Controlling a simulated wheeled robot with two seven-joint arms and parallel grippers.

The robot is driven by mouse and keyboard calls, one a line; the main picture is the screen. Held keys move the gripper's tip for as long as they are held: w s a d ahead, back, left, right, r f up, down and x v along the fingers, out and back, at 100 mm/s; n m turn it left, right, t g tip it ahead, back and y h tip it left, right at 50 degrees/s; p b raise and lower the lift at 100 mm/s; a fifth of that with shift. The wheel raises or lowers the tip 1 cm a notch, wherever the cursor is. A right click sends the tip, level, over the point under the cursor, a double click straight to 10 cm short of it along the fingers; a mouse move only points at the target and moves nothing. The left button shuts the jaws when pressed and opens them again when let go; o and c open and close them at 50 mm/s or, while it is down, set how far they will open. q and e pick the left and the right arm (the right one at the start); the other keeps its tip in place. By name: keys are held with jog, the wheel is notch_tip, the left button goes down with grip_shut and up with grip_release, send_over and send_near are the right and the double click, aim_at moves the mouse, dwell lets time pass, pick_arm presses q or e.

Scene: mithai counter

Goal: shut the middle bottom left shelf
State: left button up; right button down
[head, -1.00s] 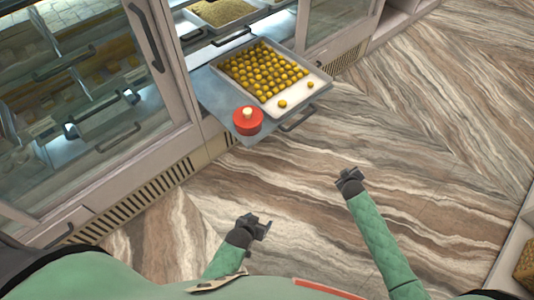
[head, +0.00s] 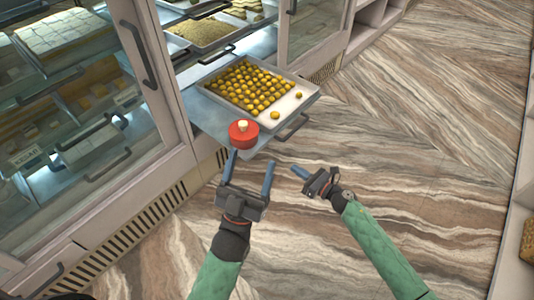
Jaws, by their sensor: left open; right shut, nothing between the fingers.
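The pulled-out shelf (head: 210,113) sticks out of the glass counter over the floor, with a dark handle (head: 292,127) on its front edge. On it lie a pale tray (head: 290,111) of round yellow sweets (head: 247,84) and a red round container (head: 243,134) with a cream knob. My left gripper (head: 250,170) is open and empty, its two blue-grey fingers pointing at the shelf's front corner near the red container; I cannot tell whether they touch it. My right gripper (head: 298,172) is shut and empty, to the right of the left one and apart from the shelf.
Another tray (head: 199,34) of crumbly sweets sits on a shelf behind. Glass cabinet doors (head: 82,90) with handles stand at the left. A vented base (head: 135,222) runs along the counter. The wood-patterned floor (head: 410,130) at the right is clear.

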jog(key=n, duration=0.2)
send_near(261, 148)
jog(key=x, duration=0.5)
jog(key=shift+w+a, duration=0.1)
jog(key=shift+w, duration=0.05)
jog(key=shift+w+a, duration=0.35)
jog(key=shift+a, duration=0.15)
pick_arm(q)
jog(key=shift+s+a+r, duration=0.15)
jog(key=shift+s+r, duration=0.05)
jog(key=shift+r, duration=0.2)
pick_arm(e)
jog(key=shift+a, duration=0.1)
pick_arm(q)
jog(key=shift+f, duration=0.15)
pick_arm(e)
jog(key=shift+w+a, duration=0.15)
